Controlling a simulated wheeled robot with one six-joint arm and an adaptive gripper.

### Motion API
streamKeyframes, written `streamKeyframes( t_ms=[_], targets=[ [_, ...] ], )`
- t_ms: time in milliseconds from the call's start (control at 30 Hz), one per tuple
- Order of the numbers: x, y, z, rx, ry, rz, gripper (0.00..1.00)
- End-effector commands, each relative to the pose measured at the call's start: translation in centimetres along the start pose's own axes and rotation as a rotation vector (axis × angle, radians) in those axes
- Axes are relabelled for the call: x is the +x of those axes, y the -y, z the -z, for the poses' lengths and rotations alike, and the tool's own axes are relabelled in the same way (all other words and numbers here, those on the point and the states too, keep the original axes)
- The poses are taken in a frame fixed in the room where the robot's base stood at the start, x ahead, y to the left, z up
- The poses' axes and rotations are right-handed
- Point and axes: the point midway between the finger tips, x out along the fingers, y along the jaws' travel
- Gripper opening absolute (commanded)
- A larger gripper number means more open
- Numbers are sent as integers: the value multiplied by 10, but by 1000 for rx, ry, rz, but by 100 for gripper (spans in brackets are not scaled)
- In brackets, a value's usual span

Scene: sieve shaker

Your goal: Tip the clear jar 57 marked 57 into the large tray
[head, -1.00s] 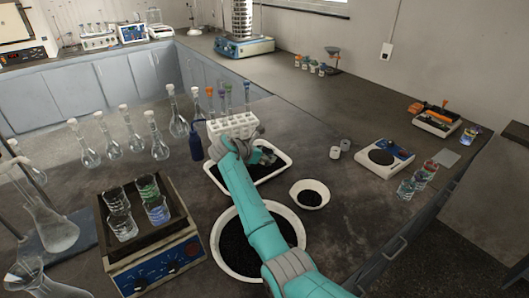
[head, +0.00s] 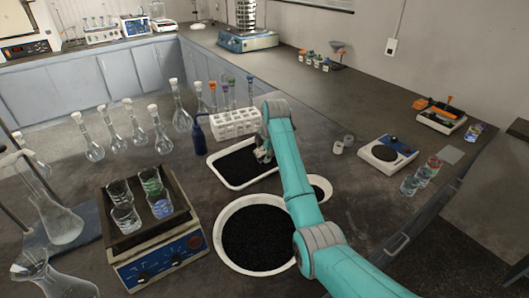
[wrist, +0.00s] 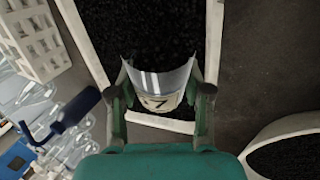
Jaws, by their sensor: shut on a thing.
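The clear jar (wrist: 162,84) is between the two fingers of my gripper (wrist: 161,96) in the wrist view. A pale label with a readable 7 shows on it; the rest of the mark is hidden. My gripper is shut on the jar. In the head view my gripper (head: 264,148) is at the right side of the white rectangular tray (head: 222,182), and the jar there is small and partly hidden. The tray holds black grains and also shows in the wrist view (wrist: 213,45), behind the jar. I cannot tell whether grains remain in the jar.
A large round white bowl (head: 219,232) of black grains stands in front of the tray. A small bowl (head: 327,183) is partly behind my arm. A white tube rack (head: 235,124) and a dark blue bottle (head: 198,138) stand close behind the tray. A balance (head: 388,153) is at right.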

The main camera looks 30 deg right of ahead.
Motion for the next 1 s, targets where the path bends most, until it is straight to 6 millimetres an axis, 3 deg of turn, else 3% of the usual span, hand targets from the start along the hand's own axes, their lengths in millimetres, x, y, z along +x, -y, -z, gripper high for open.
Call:
streamKeyframes(
  t_ms=[600, 1000],
  targets=[
    [-4, 1, -15, 208, -540, -86, 3],
    [-9, -1, -19, 256, -672, -107, 3]
  ],
)
